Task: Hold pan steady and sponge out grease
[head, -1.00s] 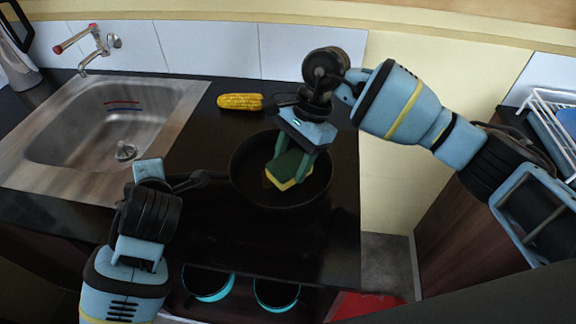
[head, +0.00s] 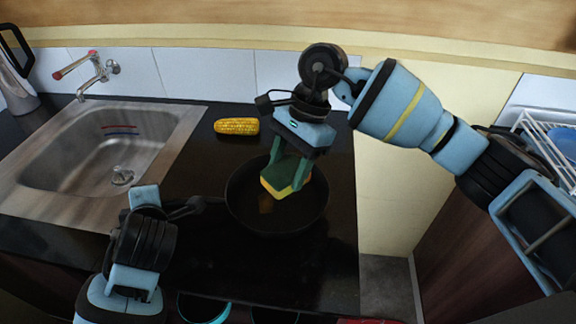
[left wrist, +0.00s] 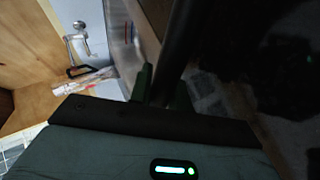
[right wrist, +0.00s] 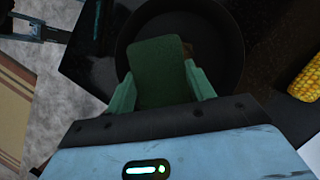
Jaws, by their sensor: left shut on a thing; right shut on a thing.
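The black frying pan (head: 240,212) sits on the dark counter; its rim also shows in the right wrist view (right wrist: 128,38). My left gripper (head: 190,207) is shut on the pan's handle at the pan's left; the handle is a dark bar in the left wrist view (left wrist: 178,48). My right gripper (head: 291,170) points down and is shut on the green and yellow sponge (head: 284,181), which is over the pan's far right part. I cannot tell whether the sponge touches the pan. The sponge's green side fills the right wrist view's middle (right wrist: 160,75). A brownish grease patch (head: 265,204) shows left of the sponge.
A corn cob (head: 236,126) lies on the counter behind the pan. A steel sink (head: 75,165) with a tap (head: 98,70) is at the left. A white dish rack (head: 535,130) stands at the far right. Counter in front of the pan is clear.

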